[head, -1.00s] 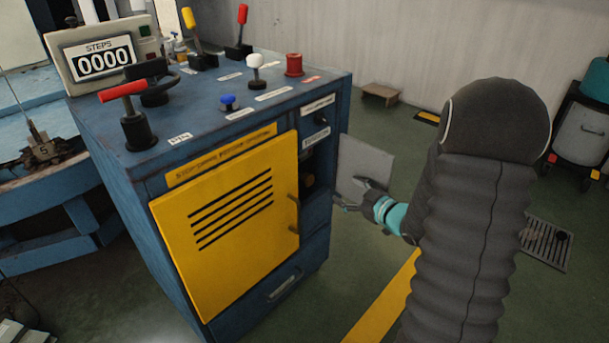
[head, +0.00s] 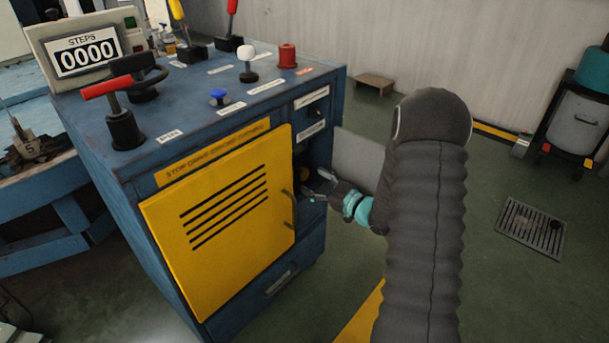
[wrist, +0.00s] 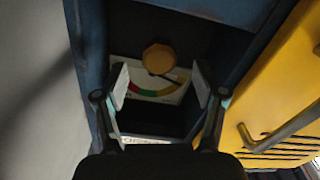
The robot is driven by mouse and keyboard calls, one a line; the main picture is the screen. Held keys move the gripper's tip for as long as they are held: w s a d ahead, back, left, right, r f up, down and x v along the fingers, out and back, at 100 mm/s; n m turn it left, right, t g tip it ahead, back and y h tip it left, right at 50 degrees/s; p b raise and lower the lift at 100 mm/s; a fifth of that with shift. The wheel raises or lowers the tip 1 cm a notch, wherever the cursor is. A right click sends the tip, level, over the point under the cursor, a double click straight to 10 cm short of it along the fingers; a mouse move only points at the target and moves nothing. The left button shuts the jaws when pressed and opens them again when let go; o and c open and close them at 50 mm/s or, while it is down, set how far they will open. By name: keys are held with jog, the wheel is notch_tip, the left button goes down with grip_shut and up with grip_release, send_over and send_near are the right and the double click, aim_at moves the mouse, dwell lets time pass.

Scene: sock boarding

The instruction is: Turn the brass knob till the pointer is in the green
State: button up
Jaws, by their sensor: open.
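The brass knob (wrist: 158,58) sits in a dark recess of the blue cabinet. A pale gauge (wrist: 178,96) below it has an arc with red, green and yellow bands. A thin dark pointer (wrist: 172,79) appears to lie toward the right side, away from the green band. My gripper (wrist: 161,78) is open, with one finger on each side of the gauge and nothing between them; the fingers look apart from the knob. In the head view my gripper (head: 318,186) is at the recess opening, and the knob (head: 303,173) shows just beyond it, partly hidden.
The yellow door (head: 225,215) with its handle is immediately left of the recess. A grey panel (head: 358,160) stands on the right side. The cabinet top (head: 190,110) carries a red-handled lever, several knobs and a step counter (head: 85,53) reading 0000. Open floor lies to the right.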

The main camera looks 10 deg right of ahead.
aim_at(306, 176)
jog(key=shift+x, duration=2.2)
jog(key=c, duration=1.1)
jog(key=shift+c, duration=0.2)
jog(key=shift+m, duration=0.3)
